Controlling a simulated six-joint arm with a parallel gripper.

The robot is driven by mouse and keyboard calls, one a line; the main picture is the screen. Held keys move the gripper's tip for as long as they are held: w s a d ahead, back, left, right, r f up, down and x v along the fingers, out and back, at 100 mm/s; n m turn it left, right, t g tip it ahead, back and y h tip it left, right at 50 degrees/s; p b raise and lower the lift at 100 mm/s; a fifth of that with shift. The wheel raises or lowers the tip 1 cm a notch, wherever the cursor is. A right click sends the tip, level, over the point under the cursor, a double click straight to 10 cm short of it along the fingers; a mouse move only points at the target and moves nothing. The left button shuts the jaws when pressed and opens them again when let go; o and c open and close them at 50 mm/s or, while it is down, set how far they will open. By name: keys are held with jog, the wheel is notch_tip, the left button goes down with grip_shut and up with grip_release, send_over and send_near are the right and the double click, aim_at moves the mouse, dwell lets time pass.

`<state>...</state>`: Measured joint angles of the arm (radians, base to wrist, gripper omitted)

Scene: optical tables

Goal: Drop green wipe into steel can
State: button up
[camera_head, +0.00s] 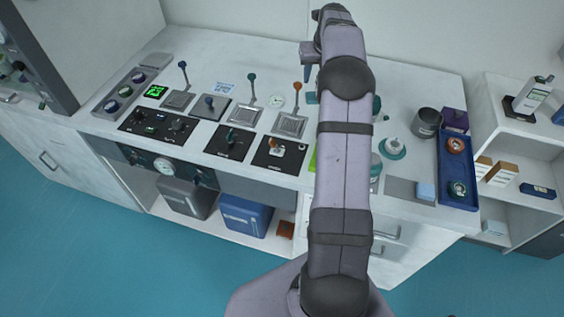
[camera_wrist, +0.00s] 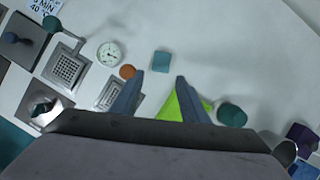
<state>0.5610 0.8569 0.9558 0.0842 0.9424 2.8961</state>
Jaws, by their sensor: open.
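The green wipe (camera_wrist: 171,108) is a bright lime-green patch in the wrist view, partly hidden behind my right finger and the gripper body. In the head view only a sliver of it (camera_head: 313,159) shows at the left edge of my arm. The steel can (camera_head: 427,122) is a dark grey open cylinder standing at the right of the bench. In the wrist view its side (camera_wrist: 285,152) shows at the lower right. My gripper (camera_wrist: 160,80) is open and empty above the bench, with its fingers spread. In the head view its blue fingers (camera_head: 307,72) show at the back.
A teal block (camera_wrist: 161,62) lies just beyond my fingertips. Lever panels with an orange knob (camera_head: 297,86) and a round gauge (camera_head: 276,101) stand to the left. A blue tray (camera_head: 458,184) lies at the right edge. The back of the bench is largely clear.

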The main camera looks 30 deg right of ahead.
jog(key=s+a+n+g+y, duration=0.1)
jog(key=s+a+n, duration=0.4)
jog(key=a+n, duration=0.45)
jog(key=s+a+n+g+y, duration=0.1)
jog(key=s+a+n, duration=0.4)
jog(key=a+n, duration=0.5)
jog(key=s+a+f+n, duration=0.1)
jog(key=s+a+n, duration=0.3)
jog(key=s+n, duration=0.2)
jog(key=s+a+f+n+g, duration=0.1)
jog(key=s+a+f+n, duration=0.1)
jog(key=s+a+n, duration=0.3)
jog(key=s+a+f+n+g, duration=0.1)
jog(key=s+a+n, duration=0.3)
jog(key=s+n, duration=0.5)
jog(key=s+f, duration=0.1)
jog(key=s, duration=0.2)
jog(key=shift+s+a+f, duration=0.2)
jog(key=o, duration=0.3)
jog(key=shift+s+n, duration=0.1)
jog(key=shift+n, duration=0.15)
jog(key=shift+o, duration=0.5)
